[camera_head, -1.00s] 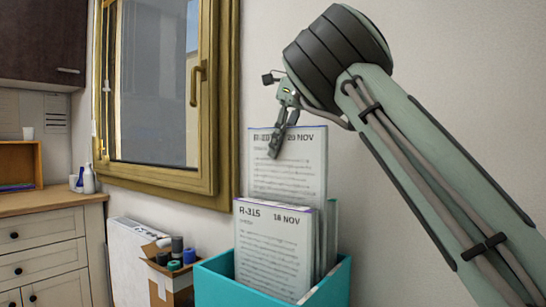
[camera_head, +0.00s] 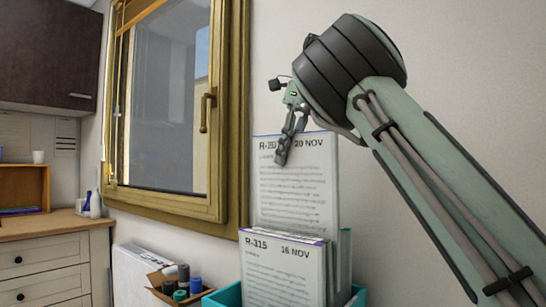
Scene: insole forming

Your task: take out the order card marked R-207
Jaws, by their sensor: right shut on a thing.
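The order card (camera_head: 296,195) stands upright behind the front card, its heading reading "R-20" with the last figure hidden by my finger, then "20 NOV". My right gripper (camera_head: 283,157) is shut on its top edge. The card's lower part is hidden behind the front card marked R-315 (camera_head: 283,275), dated 16 NOV. Further card edges (camera_head: 345,255) show behind at the right. The teal box (camera_head: 228,296) holds the cards at the bottom of the view. My left gripper is not in view.
A gold-framed window (camera_head: 232,110) is on the wall to the left. A cardboard box (camera_head: 160,297) with several spools stands left of the teal box. A wooden counter (camera_head: 45,224) with drawers is at far left.

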